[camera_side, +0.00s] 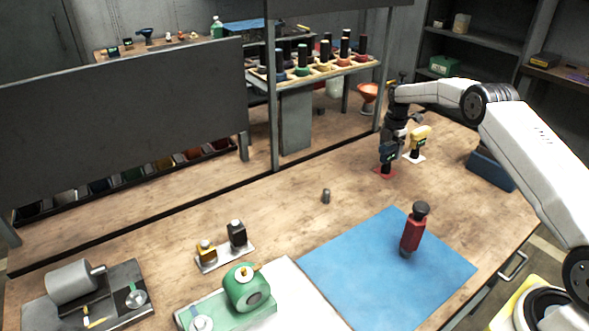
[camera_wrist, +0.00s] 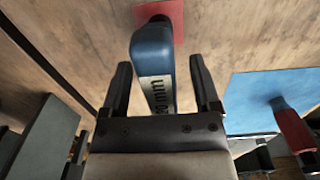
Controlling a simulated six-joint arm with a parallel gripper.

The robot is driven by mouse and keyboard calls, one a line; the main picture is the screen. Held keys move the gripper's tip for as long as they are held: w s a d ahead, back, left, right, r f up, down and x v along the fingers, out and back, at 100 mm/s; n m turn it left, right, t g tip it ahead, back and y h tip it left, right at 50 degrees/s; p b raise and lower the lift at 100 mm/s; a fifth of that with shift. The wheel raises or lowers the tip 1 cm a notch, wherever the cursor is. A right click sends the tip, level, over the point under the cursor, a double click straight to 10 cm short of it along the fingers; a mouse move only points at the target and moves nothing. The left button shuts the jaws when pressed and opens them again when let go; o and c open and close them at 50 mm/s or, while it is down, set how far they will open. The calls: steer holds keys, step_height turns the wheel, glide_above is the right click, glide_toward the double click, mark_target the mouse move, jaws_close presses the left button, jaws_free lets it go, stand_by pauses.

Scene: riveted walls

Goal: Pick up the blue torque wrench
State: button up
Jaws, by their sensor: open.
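The blue torque wrench (camera_side: 387,153) stands upright on a small red pad (camera_side: 384,173) toward the back of the bench. In the wrist view the blue wrench (camera_wrist: 153,50) with its pale printed label lies between the two fingers, over the red pad (camera_wrist: 172,12). My gripper (camera_side: 394,138) is right at the wrench's upper part in the side view. In the wrist view my gripper (camera_wrist: 160,68) is open, with a visible gap between each finger and the wrench. The wrench's top end is hidden by the gripper body.
A yellow tool (camera_side: 420,137) on a white pad stands close to the right of the wrench. A red tool (camera_side: 412,232) stands on a blue mat (camera_side: 345,262) in front. A dark blue bin (camera_side: 490,168) is at right. A small metal cylinder (camera_side: 326,196) stands mid-bench.

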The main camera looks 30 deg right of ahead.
steer(key=shift+f, duration=0.1)
stand_by(0.4)
jaws_close()
stand_by(1.3)
